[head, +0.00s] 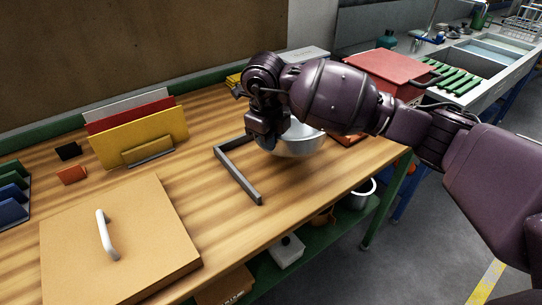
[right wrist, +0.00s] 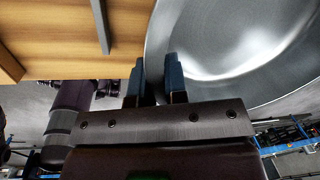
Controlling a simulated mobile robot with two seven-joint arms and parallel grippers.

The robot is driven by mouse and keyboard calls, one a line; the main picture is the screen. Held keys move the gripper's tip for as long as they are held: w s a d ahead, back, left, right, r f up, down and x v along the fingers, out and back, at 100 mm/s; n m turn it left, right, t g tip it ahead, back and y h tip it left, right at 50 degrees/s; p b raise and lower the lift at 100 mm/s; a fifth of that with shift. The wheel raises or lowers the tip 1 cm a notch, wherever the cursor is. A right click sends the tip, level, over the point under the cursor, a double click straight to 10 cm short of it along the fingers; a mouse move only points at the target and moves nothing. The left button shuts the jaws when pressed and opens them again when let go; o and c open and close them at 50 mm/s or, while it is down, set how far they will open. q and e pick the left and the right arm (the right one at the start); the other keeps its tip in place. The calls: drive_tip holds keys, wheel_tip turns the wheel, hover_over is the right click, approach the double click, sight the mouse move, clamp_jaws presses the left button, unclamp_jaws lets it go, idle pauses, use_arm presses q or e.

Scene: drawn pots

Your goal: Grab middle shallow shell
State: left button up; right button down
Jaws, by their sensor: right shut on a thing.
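The shallow shell (head: 300,145) is a round silver metal bowl near the right end of the wooden table. My right arm covers much of it in the head view. In the right wrist view the shell (right wrist: 225,50) fills the upper right, its smooth inside showing. My right gripper (head: 267,142) is at the shell's left side. In the wrist view the two dark fingertips of the right gripper (right wrist: 155,78) are on either side of the shell's wall, shut on it. Whether the shell touches the table is hard to tell. My left gripper is not in view.
A grey angled bar (head: 238,176) lies just left of the shell. A wooden board with a white handle (head: 120,240) is at the front left. Upright coloured panels (head: 140,135) stand behind it. A red box (head: 390,72) is behind my arm.

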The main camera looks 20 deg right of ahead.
wheel_tip(320, 180, up, 12)
drive_tip(key=shift+f, duration=0.2)
idle(0.4)
